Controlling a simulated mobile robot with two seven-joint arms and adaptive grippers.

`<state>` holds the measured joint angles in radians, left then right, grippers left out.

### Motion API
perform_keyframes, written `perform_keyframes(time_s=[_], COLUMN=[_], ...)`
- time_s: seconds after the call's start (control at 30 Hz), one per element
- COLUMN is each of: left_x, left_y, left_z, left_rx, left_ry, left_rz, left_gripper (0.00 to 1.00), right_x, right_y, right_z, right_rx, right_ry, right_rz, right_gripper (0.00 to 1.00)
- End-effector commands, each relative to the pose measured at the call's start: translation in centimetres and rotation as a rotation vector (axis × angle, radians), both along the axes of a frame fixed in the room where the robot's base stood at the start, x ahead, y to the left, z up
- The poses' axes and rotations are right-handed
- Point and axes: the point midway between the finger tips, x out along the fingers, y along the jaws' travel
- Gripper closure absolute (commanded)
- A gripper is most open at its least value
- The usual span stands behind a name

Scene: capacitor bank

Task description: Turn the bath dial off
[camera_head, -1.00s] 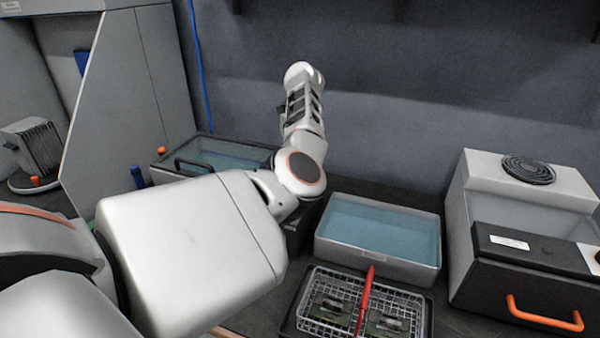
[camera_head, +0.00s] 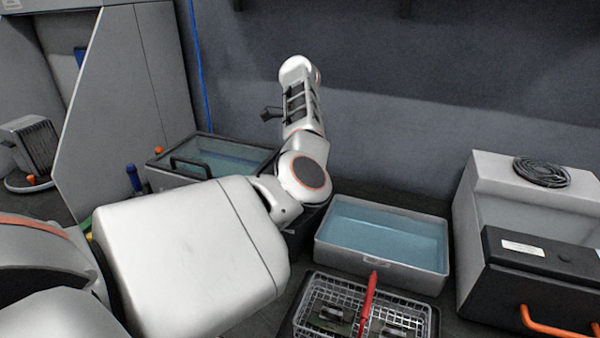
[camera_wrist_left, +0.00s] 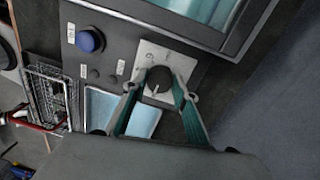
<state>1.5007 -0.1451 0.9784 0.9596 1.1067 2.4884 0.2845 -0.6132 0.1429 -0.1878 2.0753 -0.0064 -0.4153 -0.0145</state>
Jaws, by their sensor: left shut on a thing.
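The bath dial (camera_wrist_left: 158,80) shows in the left wrist view as a dark round knob on a pale square plate (camera_wrist_left: 148,54) with small marks. A light line shows on the dial's face; I cannot read its setting surely. My left gripper (camera_wrist_left: 159,92) has one finger on each side of the dial and is shut on it. In the head view my left arm reaches across the middle, and it hides the dial and the fingertips. My right gripper is in neither view.
Beside the dial is a blue knob (camera_wrist_left: 90,40). In the head view, a lidded bath (camera_head: 205,157) stands behind my arm. An open water tank (camera_head: 380,238), a wire basket (camera_head: 400,302) with a red handle (camera_head: 368,300) and a grey box with an orange handle (camera_head: 555,322) stand right.

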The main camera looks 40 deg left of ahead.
Motion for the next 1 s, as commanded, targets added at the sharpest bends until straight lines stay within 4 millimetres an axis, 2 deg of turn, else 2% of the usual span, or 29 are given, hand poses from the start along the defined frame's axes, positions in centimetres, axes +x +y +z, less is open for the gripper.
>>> perform_keyframes(time_s=[0.3,0.73,0.77,0.8,0.83,1.0], left_x=[-0.02,-0.03,-0.03,-0.03,-0.03,-0.03], left_y=[0.0,0.01,0.01,0.01,0.01,0.01], left_z=[-0.11,-0.05,-0.05,-0.05,-0.06,-0.04], left_rx=[0.0,-0.001,-0.001,-0.001,-0.001,-0.001], left_ry=[0.001,0.001,0.001,0.001,0.001,0.001], left_rz=[0.082,0.091,0.091,0.091,0.091,0.09], left_gripper=[0.94,0.94,0.7,0.59,0.55,0.55], right_x=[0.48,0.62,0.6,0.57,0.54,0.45], right_y=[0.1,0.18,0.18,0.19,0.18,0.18], right_z=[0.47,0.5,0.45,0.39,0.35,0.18], right_rx=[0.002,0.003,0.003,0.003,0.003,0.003], right_ry=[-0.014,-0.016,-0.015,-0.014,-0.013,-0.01], right_rz=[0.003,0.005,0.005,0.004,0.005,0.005], right_gripper=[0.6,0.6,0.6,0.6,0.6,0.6])
